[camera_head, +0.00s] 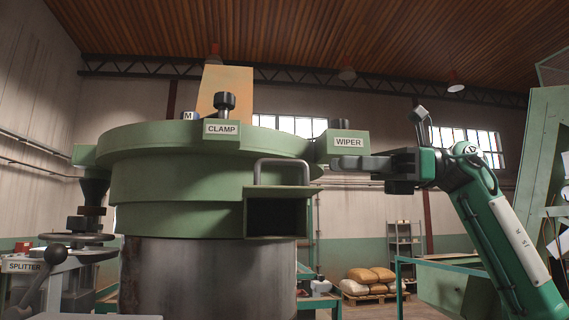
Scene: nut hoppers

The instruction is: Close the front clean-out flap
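The front clean-out flap (276,191) is on the front of the green round machine (190,190). It appears raised, with its grey arched handle (282,161) standing up above it. Below it, a dark square opening (275,217) shows in a green frame. My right gripper (350,163) is to the right of the handle, at about its height, with its fingers pointing left. It looks apart from the handle. The fingers show edge-on, so their gap is hidden. No object shows in them. My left gripper is not in view.
The WIPER block (348,142) is just above my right fingers, and the CLAMP block (222,129) is on the rim. The SPLITTER unit (40,266) stands at the left. Sacks (368,280) lie on a pallet behind. A green frame (548,150) rises at the right.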

